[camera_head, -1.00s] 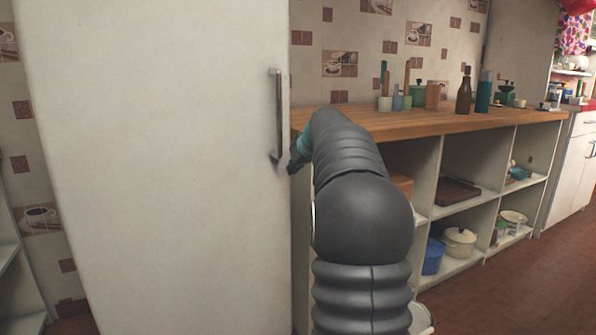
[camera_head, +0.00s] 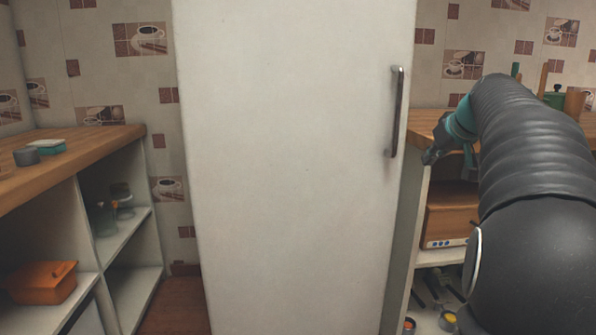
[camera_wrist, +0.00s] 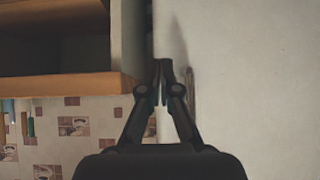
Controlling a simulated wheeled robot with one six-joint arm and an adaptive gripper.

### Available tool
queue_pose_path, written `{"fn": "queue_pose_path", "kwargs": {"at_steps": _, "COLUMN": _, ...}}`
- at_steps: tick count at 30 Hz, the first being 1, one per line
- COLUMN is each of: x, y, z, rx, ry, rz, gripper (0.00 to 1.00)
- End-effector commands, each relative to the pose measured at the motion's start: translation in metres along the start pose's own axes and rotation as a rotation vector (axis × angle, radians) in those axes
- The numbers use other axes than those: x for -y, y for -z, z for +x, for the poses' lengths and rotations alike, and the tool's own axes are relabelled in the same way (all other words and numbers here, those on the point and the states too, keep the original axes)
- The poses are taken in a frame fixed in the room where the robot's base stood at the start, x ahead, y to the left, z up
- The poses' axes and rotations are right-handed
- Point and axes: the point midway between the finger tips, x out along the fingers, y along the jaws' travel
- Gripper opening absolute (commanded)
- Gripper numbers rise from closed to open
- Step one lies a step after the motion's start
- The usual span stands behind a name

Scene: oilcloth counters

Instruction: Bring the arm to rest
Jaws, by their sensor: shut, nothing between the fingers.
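My gripper (camera_head: 432,156) is at the right of the white fridge's handle (camera_head: 397,112), in front of the edge of the right counter in the head view. In the wrist view my gripper (camera_wrist: 162,66) has its fingertips together, with nothing seen between them. The handle also shows in the wrist view (camera_wrist: 190,90), just right of the fingers. My dark, ribbed arm reaches in from the right of the head view. The fridge door (camera_head: 290,170) is shut. I cannot tell how far the fingertips are from the fridge.
A wooden counter (camera_head: 80,152) with open shelves stands left of the fridge, bearing small containers. An orange box (camera_head: 42,282) sits on its lower shelf. Under the right counter, a wooden box (camera_head: 450,215) fills a shelf. My arm hides much of that side.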

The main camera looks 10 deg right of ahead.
Motion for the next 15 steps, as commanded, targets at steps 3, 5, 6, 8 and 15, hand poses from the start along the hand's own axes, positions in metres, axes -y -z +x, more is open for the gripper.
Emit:
{"fn": "queue_pose_path", "kwargs": {"at_steps": 3, "x": 0.000, "y": 0.000, "z": 0.000, "rx": -0.001, "ry": -0.001, "rz": 0.028, "gripper": 0.00}}
{"fn": "queue_pose_path", "kwargs": {"at_steps": 5, "x": -0.001, "y": 0.000, "z": 0.000, "rx": -0.002, "ry": -0.006, "rz": 0.061, "gripper": 0.00}}
{"fn": "queue_pose_path", "kwargs": {"at_steps": 6, "x": -0.003, "y": -0.001, "z": 0.001, "rx": 0.002, "ry": -0.014, "rz": 0.088, "gripper": 0.00}}
{"fn": "queue_pose_path", "kwargs": {"at_steps": 8, "x": -0.007, "y": -0.016, "z": 0.011, "rx": 0.034, "ry": -0.024, "rz": 0.144, "gripper": 0.00}}
{"fn": "queue_pose_path", "kwargs": {"at_steps": 15, "x": 0.004, "y": -0.093, "z": 0.033, "rx": 0.181, "ry": -0.072, "rz": 0.312, "gripper": 0.00}}
